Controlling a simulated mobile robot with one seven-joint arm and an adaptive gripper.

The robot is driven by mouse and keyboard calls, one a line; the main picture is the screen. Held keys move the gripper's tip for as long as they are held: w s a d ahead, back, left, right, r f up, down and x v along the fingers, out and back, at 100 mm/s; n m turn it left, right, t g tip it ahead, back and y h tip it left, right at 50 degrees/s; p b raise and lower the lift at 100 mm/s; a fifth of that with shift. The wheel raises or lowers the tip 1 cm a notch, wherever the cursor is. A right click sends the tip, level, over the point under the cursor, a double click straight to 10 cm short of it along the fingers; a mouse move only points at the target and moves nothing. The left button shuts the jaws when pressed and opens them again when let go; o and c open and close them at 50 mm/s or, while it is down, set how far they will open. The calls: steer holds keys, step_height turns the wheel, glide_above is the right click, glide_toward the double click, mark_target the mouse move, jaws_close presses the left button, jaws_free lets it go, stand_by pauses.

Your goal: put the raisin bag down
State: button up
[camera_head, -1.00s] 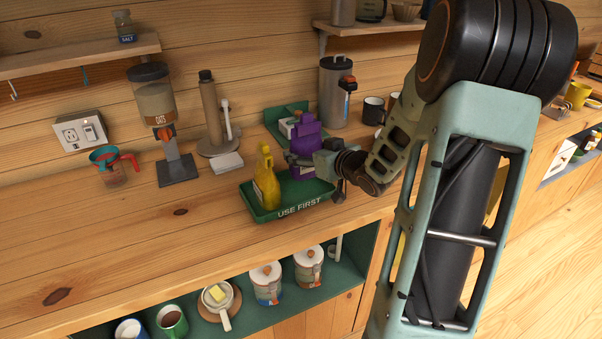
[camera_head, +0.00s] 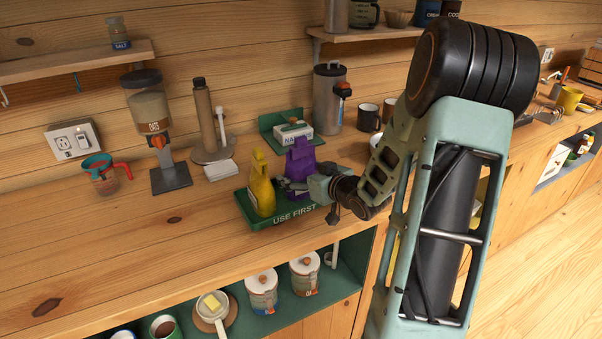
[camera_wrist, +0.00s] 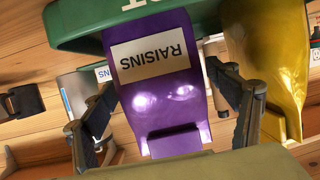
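The purple raisin bag (camera_head: 299,163) stands in the green "USE FIRST" tray (camera_head: 292,219), right of a yellow bag (camera_head: 262,188). The wrist view shows the raisin bag (camera_wrist: 168,95) upside down with its white RAISINS label. My gripper (camera_wrist: 160,80) has one finger on each side of this bag. The fingers are spread, with narrow gaps showing beside the bag; whether a fingertip still touches it is hard to see. In the head view my gripper (camera_head: 312,187) reaches in from the right. The bag's base is hidden by the tray's front rim.
The yellow bag (camera_wrist: 270,60) is close beside one finger. A white box (camera_head: 293,133) on a green stand, a grey canister (camera_head: 328,100) and dark mugs (camera_head: 368,117) are behind.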

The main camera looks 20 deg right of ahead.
steer(key=shift+r, duration=0.2)
steer(key=p+v, duration=0.1)
steer(key=v, duration=1.1)
steer(key=shift+a, duration=0.1)
